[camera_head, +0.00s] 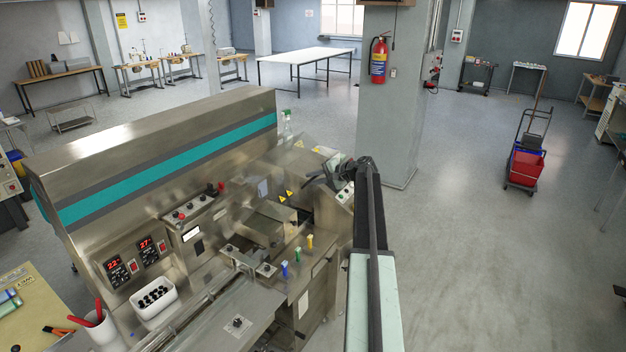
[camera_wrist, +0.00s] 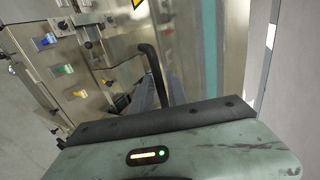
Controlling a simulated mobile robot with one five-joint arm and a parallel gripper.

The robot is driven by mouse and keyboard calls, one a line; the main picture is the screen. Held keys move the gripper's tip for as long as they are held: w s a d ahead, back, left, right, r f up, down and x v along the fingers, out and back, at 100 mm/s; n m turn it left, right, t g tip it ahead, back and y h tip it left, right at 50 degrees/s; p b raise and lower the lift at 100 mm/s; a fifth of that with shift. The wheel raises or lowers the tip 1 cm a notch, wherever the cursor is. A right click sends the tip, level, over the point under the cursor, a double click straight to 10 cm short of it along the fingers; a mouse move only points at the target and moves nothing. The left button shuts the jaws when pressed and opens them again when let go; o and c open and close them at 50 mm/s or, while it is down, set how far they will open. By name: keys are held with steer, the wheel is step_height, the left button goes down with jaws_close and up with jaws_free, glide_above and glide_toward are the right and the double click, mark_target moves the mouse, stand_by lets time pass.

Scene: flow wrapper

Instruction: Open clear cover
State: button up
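The clear cover (camera_head: 272,178) sits on the flow wrapper, in the middle of the head view. It is see-through, with yellow warning triangles on and around it, and its edges are hard to make out. I cannot tell whether it stands open or shut. My gripper (camera_head: 340,174) is at the far end of my arm, at the machine's right end, close to the cover's right side. Its fingers are small and dark there. In the wrist view, a black bent bar (camera_wrist: 154,72) rises beyond my pale green wrist housing; I cannot tell if it is a handle. Contact is unclear.
The flow wrapper (camera_head: 150,150) has a tall steel housing with a teal stripe behind the cover. Coloured knobs (camera_head: 297,254) line its front. A white bin (camera_head: 153,297) of black parts stands front left. A pillar (camera_head: 398,110) rises behind my gripper.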

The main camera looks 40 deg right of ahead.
steer(key=shift+o, duration=0.2)
steer(key=s+d, duration=0.2)
steer(key=s, duration=0.5)
steer(key=s+d+r+p, duration=0.1)
steer(key=s+d, duration=0.2)
steer(key=s, duration=0.4)
steer(key=shift+r, duration=0.15)
